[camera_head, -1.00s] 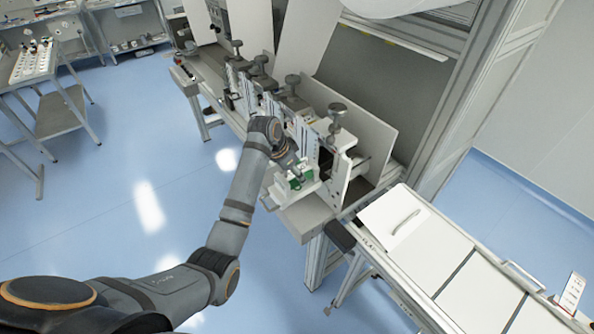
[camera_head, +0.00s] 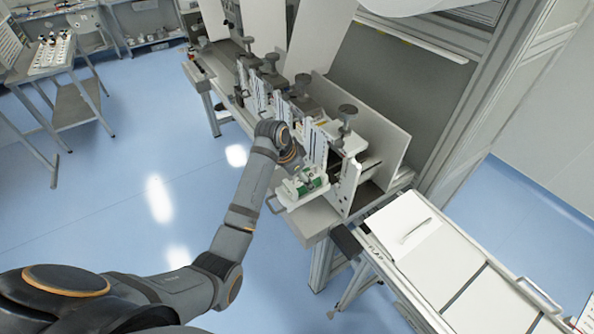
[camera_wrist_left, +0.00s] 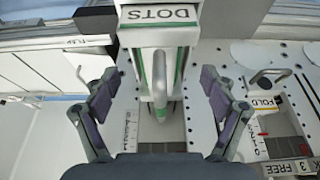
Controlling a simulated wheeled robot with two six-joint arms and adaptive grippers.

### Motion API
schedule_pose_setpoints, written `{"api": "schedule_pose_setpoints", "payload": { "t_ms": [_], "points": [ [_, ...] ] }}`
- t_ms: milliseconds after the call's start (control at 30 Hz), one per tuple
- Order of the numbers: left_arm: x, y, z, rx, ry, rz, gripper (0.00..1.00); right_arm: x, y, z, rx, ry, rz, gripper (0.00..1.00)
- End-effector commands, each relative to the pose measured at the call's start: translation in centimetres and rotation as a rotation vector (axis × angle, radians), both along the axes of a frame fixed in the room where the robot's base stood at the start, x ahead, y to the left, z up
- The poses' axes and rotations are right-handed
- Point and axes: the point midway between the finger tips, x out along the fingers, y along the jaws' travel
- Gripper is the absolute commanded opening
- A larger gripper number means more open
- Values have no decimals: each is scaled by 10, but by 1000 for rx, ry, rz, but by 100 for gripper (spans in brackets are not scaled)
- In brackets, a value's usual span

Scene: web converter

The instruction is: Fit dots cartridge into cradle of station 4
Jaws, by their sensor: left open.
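The dots cartridge (camera_wrist_left: 158,40) is a white block with a DOTS label, green stripes and a metal handle. In the wrist view it stands between the spread fingers of my left gripper (camera_wrist_left: 160,105), with a visible gap on each side. In the head view the white and green cartridge (camera_head: 308,184) is at the near end of the row of stations, just below my left gripper (camera_head: 295,165). The stations (camera_head: 318,140) carry upright white plates and dark knobs. I cannot read which one is station 4. My right gripper is out of view.
A plate with a FOLD label (camera_wrist_left: 264,104) and a FREE label (camera_wrist_left: 290,168) is at right in the wrist view. A white-topped bench (camera_head: 410,225) with handles is at right in the head view. A cart (camera_head: 50,60) stands far left; the blue floor is clear.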

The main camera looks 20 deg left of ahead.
Motion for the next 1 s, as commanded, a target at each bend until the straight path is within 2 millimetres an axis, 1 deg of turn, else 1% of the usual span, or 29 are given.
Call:
{"api": "schedule_pose_setpoints", "payload": {
  "t_ms": [33,100,200,333,400,533,1000],
  "points": [
    [-2,3,6,2,-6,0,84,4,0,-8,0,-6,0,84],
    [-7,8,22,4,-9,0,84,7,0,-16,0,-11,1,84],
    [-15,14,46,4,-9,0,84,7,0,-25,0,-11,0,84],
    [-24,20,72,3,-7,-1,84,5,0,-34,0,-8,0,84],
    [-28,22,92,2,-2,-1,84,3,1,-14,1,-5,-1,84],
    [-31,24,98,1,-1,-1,84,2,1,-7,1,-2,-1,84],
    [-31,24,97,0,-2,-1,84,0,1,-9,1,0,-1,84]
  ]
}}
